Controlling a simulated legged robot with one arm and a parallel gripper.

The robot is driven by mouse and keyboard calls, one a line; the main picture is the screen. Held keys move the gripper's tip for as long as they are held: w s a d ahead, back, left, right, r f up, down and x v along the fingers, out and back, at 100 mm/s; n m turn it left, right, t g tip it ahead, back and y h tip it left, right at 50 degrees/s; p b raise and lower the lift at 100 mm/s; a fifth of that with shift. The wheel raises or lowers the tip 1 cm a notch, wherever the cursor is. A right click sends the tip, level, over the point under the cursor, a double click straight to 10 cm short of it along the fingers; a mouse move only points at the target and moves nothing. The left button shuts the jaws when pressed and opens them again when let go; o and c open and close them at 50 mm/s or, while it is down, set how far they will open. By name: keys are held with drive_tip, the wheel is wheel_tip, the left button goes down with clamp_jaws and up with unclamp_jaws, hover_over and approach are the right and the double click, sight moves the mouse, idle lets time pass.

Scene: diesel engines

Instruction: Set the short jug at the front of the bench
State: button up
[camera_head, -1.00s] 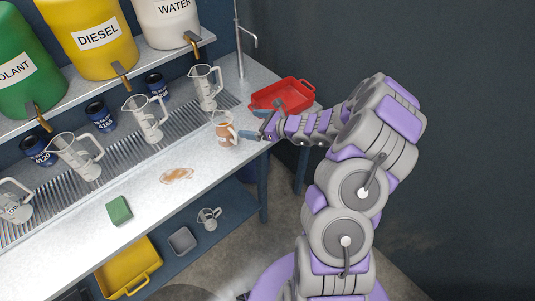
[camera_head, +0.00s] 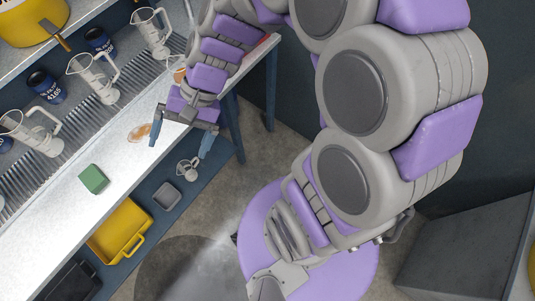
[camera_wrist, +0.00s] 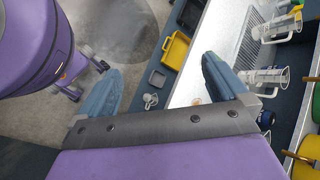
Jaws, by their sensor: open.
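A small clear jug (camera_head: 188,168) with a handle stands on the lower shelf under the bench (camera_head: 60,215), near the shelf's right end. It also shows in the wrist view (camera_wrist: 150,100), between and beyond my fingers. My gripper (camera_head: 180,140) is open and empty, pointing down near the bench's front edge, above the jug's level. In the wrist view my gripper (camera_wrist: 162,65) has its two blue fingers spread wide. A brown-filled jug (camera_head: 180,75) on the bench is mostly hidden behind my arm. Taller clear jugs (camera_head: 95,78) stand in a row on the drain grate.
A grey tub (camera_head: 167,195) and a yellow tray (camera_head: 120,232) stand left of the small jug on the lower shelf. A green sponge (camera_head: 93,179) and a brown spill (camera_head: 139,132) are on the bench. The bench front between them is clear.

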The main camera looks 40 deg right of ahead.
drive_tip(key=s+d+n+h, duration=0.5)
drive_tip(key=s+d+h, duration=0.3)
drive_tip(key=s+d, duration=0.4)
drive_tip(key=shift+s+r+n, duration=0.4)
drive_tip(key=shift+s, duration=0.8)
